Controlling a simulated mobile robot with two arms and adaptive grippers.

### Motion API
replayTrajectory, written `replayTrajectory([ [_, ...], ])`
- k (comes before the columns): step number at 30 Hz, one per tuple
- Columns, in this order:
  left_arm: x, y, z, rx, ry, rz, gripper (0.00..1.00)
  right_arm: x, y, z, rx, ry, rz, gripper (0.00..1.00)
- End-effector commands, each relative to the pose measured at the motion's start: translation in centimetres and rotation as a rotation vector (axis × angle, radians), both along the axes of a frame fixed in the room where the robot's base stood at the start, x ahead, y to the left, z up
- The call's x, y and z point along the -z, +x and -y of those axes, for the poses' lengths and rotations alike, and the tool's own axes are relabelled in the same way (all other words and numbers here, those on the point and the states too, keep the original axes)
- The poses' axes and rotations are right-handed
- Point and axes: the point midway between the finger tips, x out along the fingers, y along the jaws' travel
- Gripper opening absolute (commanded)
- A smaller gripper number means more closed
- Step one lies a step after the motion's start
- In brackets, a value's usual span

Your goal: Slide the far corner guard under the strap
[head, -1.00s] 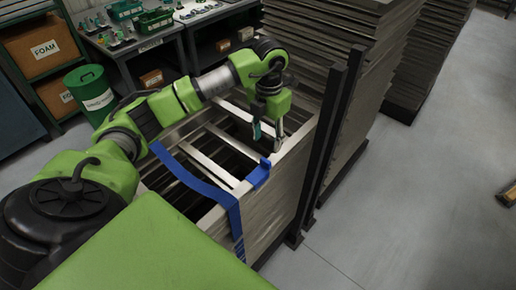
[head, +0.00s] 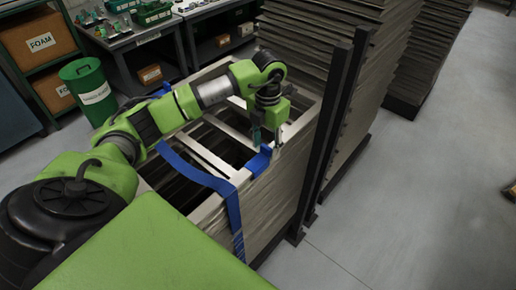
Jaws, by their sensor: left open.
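A blue corner guard (head: 260,161) sits on the right top edge of the slatted metal stack (head: 211,206). A blue strap (head: 197,173) crosses the top of the stack and hangs down its right side. The guard is farther along the edge than the strap, with a gap between them. My left gripper (head: 266,145) points down with its fingers apart, right at the guard's far end. I cannot tell whether the fingers touch the guard. My right gripper is out of view.
Dark upright posts (head: 333,130) stand close to the right of the stack, with a tall pile of sheets (head: 375,70) behind them. A workbench (head: 150,40) and a green bin (head: 90,92) are at the back left. Open floor lies at the right.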

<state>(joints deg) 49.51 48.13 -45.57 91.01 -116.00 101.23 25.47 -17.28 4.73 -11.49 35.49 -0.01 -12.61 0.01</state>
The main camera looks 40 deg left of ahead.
Motion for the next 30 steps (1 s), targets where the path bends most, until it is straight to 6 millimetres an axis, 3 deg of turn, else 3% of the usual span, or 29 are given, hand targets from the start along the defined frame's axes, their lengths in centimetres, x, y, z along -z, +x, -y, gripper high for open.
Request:
replayTrajectory([
  [2,0.0,0.0,0.0,0.000,0.000,0.000,0.38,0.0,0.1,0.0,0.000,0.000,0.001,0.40],
  [5,0.0,0.0,0.0,0.000,0.000,0.000,0.12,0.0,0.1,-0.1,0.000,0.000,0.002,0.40],
  [17,0.0,-0.2,-0.1,0.000,0.001,0.000,0.12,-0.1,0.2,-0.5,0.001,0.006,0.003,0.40],
  [30,0.0,-3.3,-0.3,0.001,0.001,-0.002,0.12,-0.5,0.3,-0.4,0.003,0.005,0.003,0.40],
])
